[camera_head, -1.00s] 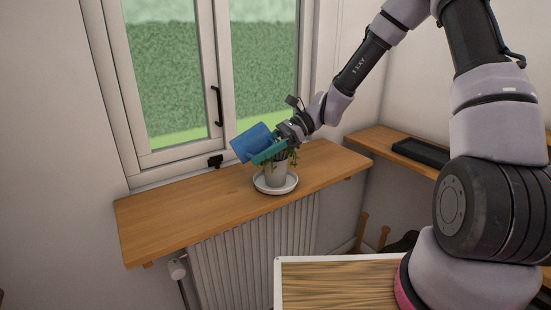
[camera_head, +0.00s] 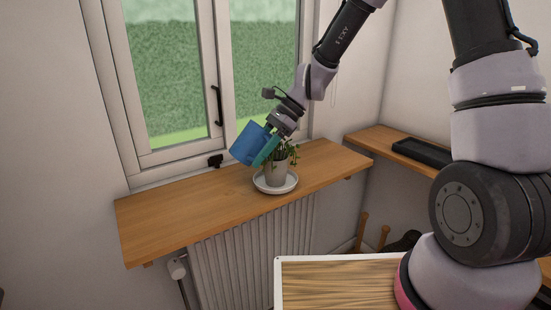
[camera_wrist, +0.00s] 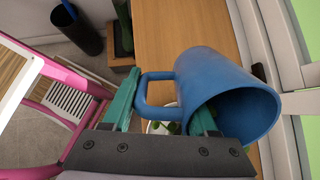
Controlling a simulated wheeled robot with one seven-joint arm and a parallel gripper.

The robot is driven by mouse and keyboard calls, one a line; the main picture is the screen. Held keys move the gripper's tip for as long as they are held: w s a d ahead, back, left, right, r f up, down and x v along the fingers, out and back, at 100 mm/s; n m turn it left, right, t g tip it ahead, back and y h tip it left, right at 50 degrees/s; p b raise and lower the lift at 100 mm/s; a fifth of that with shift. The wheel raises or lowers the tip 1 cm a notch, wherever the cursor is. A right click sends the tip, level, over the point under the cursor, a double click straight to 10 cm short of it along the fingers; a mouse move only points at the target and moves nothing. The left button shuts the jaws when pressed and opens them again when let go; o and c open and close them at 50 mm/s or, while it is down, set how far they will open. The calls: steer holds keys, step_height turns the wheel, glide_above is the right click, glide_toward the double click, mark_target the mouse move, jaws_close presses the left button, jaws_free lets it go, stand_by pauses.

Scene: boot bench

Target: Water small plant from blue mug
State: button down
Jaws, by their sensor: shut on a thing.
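The blue mug (camera_head: 248,144) is in my gripper (camera_head: 266,149), beside and slightly above the small plant. It is less tilted than lying flat. In the wrist view the mug (camera_wrist: 217,72) shows its open mouth and its handle, with the green fingers of my gripper (camera_wrist: 160,110) at the handle. The mug's contents cannot be made out. The small plant (camera_head: 284,153) has green leaves in a pale pot (camera_head: 276,173), which stands on a white saucer (camera_head: 262,185) on the wooden sill. The mug and fingers partly cover the plant's left side.
The wooden sill (camera_head: 170,215) is clear to the left of the saucer. The window (camera_head: 175,80) with a black handle is close behind the mug. A wooden shelf with a black tray (camera_head: 418,153) is at the right. A white-edged wooden top (camera_head: 335,285) is at the front.

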steer(key=shift+a+t+h, duration=0.1)
steer(key=shift+t+h, duration=0.2)
steer(key=shift+h, duration=0.3)
steer(key=shift+s, duration=0.1)
stand_by(1.5)
steer(key=shift+s+a+f+h, duration=0.2)
steer(key=shift+a+f+h, duration=0.15)
steer(key=shift+h, duration=0.25)
steer(key=shift+s+a+f+t+h, duration=0.15)
steer(key=shift+a+t+h, duration=0.1)
steer(key=shift+t+h, duration=0.3)
steer(key=f, duration=0.1)
steer(key=f+h, duration=0.1)
steer(key=f, duration=0.1)
steer(key=f+t+h, duration=0.1)
steer(key=f, duration=0.1)
steer(key=shift+a, duration=0.25)
steer(key=shift+f+h, duration=0.1)
steer(key=shift+h, duration=0.55)
steer(key=shift+f+t+h+b, duration=0.1)
steer(key=shift+t+h+b, duration=0.25)
steer(key=shift+h, duration=0.15)
stand_by(1.3)
